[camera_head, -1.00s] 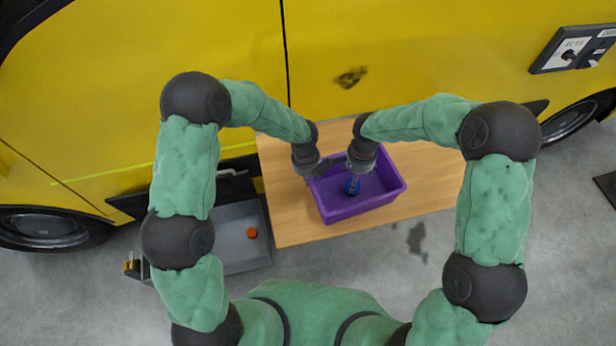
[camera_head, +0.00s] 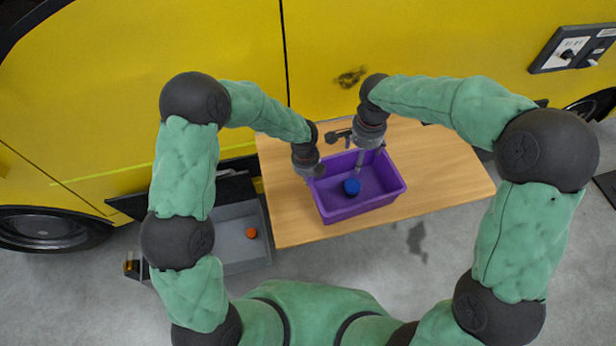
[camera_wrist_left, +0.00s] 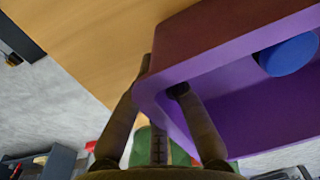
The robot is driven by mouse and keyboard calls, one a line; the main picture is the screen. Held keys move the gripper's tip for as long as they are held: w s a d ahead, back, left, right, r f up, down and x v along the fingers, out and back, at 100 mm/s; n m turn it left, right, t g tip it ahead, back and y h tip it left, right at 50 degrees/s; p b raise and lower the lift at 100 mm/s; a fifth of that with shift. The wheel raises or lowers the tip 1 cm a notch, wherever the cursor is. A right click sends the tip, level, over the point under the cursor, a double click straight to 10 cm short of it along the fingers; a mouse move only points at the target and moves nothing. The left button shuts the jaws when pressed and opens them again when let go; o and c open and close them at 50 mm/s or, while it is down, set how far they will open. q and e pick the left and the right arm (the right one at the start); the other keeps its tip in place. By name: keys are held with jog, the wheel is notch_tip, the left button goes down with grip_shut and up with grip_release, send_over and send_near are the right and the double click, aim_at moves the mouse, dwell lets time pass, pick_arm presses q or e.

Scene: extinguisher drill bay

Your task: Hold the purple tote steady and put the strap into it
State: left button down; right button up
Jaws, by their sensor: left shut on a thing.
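The purple tote (camera_head: 390,199) stands upright on the wooden table; its wall also shows in the left wrist view (camera_wrist_left: 215,40). My left gripper (camera_head: 317,172) is shut on the tote's left wall near the back corner, one finger on each side of it (camera_wrist_left: 164,80). The strap, a blue roll (camera_head: 351,187), lies inside the tote on its floor. It shows partly at the right edge of the left wrist view (camera_wrist_left: 289,54). My right gripper (camera_head: 360,168) is above the back part of the tote, apart from the strap; its fingertips are too small to read.
The wooden table (camera_head: 450,185) has bare room to the right of the tote. A grey tray (camera_head: 232,238) with an orange round thing (camera_head: 251,233) stands left of the table. A yellow vehicle (camera_head: 330,50) rises directly behind the table.

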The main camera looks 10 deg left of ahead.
pick_arm(q)
jog(key=c, duration=1.3)
grip_release()
jog(key=r, duration=1.2)
jog(key=shift+s+a, duration=0.1)
jog(key=shift+a, duration=0.2)
